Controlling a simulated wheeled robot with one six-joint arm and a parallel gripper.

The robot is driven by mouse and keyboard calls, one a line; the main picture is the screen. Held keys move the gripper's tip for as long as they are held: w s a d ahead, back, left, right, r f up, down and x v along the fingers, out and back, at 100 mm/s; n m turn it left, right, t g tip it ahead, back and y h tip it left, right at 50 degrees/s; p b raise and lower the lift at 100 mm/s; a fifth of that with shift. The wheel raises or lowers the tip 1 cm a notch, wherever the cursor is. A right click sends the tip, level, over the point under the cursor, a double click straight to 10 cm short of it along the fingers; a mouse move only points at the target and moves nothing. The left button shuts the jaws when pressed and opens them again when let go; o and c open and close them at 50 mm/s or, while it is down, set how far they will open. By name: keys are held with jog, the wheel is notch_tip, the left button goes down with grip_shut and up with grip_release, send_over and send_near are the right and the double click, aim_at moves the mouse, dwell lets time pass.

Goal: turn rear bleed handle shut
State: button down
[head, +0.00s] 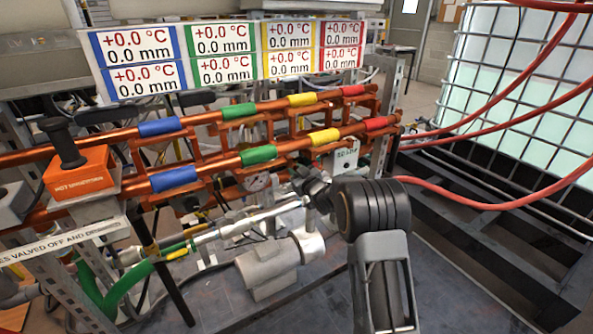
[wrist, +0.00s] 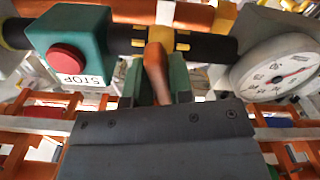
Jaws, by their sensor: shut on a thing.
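In the wrist view an orange-brown handle (wrist: 156,68) hangs down from a dark pipe (wrist: 120,40) with a yellow fitting around the joint. My gripper (wrist: 158,84) is shut on this handle, with one dark green finger on each side of it. The handle's lower end is hidden between the fingers and the gripper body. In the head view my gripper (head: 317,190) reaches in below the copper pipes, and I cannot make out the handle there. The frames do not show whether this is the rear one.
A teal stop box (wrist: 75,40) with a red button is left of the handle, and a round gauge (wrist: 278,68) is close on its right. Copper pipes (head: 215,170) run above my gripper. Red hoses (head: 500,125) cross at the right, before a white tank (head: 520,80).

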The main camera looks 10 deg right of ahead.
jog(key=shift+m+p, duration=0.4)
jog(key=shift+m, duration=1.1)
jog(key=c, duration=1.1)
grip_release()
jog(key=p+v, duration=0.1)
jog(key=v, duration=1.2)
jog(key=shift+s, duration=0.35)
jog(key=shift+d, duration=0.15)
